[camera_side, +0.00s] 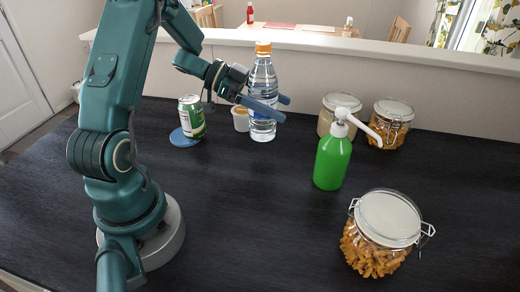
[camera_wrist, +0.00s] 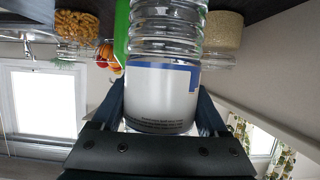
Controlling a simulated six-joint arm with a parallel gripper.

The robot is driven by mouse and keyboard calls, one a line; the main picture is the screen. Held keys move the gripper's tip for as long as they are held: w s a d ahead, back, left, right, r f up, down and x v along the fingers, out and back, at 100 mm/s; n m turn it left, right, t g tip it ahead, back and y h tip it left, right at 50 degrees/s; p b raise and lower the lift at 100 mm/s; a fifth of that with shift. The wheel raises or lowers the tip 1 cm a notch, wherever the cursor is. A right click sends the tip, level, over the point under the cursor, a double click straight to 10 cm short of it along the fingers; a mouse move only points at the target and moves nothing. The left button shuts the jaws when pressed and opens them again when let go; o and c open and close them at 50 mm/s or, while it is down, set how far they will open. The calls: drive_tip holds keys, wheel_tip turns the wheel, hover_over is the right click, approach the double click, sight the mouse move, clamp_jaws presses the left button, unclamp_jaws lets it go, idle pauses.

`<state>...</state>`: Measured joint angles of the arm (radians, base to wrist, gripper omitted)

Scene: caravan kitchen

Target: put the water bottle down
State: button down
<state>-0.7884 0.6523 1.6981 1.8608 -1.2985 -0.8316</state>
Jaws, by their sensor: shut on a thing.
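The water bottle (camera_side: 263,85) is clear plastic with an orange cap and a blue and white label, upright towards the back of the dark counter. My gripper (camera_side: 265,104) is shut on it around the label, with a blue finger on either side. In the wrist view the bottle (camera_wrist: 165,95) appears upside down between my fingers (camera_wrist: 162,108). Its base looks on or very near the counter; I cannot tell whether it touches.
Right are a green pump bottle (camera_side: 332,163) and lidded jars (camera_side: 391,125). A pasta jar (camera_side: 376,247) stands in front. The counter's middle (camera_side: 255,200) is clear.

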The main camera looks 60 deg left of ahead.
sight(275, 122)
drive_tip(key=x, duration=0.2)
drive_tip(key=shift+w+d+f, duration=0.1)
drive_tip(key=shift+d+f, duration=0.15)
drive_tip(key=shift+f, duration=2.15)
unclamp_jaws()
drive_tip(key=shift+s+a+r, duration=1)
drive_tip(key=shift+a+r, duration=0.1)
drive_tip(key=shift+r, duration=0.05)
drive_tip(key=shift+d+r, duration=0.1)
drive_tip(key=shift+r, duration=2.95)
